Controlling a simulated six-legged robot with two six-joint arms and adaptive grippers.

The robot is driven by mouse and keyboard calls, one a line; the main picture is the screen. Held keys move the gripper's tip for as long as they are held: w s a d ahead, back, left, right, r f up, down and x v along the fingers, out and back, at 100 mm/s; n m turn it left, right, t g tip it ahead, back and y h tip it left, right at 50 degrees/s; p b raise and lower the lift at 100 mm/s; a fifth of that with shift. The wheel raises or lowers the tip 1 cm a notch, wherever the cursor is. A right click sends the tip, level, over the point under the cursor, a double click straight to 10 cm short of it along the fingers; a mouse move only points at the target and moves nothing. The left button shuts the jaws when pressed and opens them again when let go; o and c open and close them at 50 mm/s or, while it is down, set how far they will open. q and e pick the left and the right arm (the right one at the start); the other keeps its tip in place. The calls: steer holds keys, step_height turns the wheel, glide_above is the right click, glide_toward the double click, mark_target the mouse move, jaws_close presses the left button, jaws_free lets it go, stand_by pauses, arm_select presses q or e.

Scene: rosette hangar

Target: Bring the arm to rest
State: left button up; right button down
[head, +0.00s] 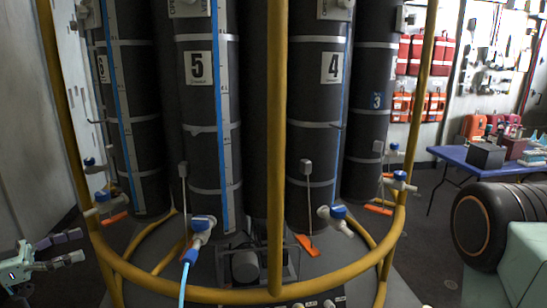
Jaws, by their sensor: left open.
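My left gripper (82,245) is at the lower left edge of the head view. Its two fingers point right and are spread apart, with nothing between them. It is beside the yellow rail of the tank rack and appears apart from it. My right gripper is not in view.
A round yellow rail frame (277,150) surrounds tall dark cylinders, including one numbered 5 (199,150) and one numbered 4 (315,150). Blue-and-white valves (203,224) stick out low down; a light-blue hose (185,270) hangs from one. A blue table (455,156) stands right.

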arm_select(q)
steer(key=w+d+f+n+t+y+b, duration=0.1)
steer(key=w+d+f+n+t+y, duration=0.45)
steer(key=f+n+y, duration=0.3)
steer(key=s+d+f+n+g+y+b, duration=0.1)
steer(key=s+d+f+n+g+y, duration=0.15)
steer(key=d+f, duration=0.4)
steer(key=s+d+f+n+g+y+b, duration=0.1)
steer(key=s+d+f+n+g+b, duration=0.2)
steer(key=f, duration=0.6)
steer(key=s+d+f+g+b, duration=0.1)
steer(key=s+d+f+g, duration=0.3)
steer(key=s, duration=0.7)
steer(key=s+d+f+m+g+y+b, duration=0.1)
steer(key=s+d+f+g+b, duration=0.1)
steer(key=s, duration=1)
steer(key=s+d+f+m+g+y+b, duration=0.1)
steer(key=s+d+f+g, duration=0.4)
steer(key=s, duration=0.7)
steer(key=shift+s+d+f+g+b, duration=0.15)
steer(key=shift+d+f+g+b, duration=0.15)
steer(key=shift+d+f+b, duration=0.25)
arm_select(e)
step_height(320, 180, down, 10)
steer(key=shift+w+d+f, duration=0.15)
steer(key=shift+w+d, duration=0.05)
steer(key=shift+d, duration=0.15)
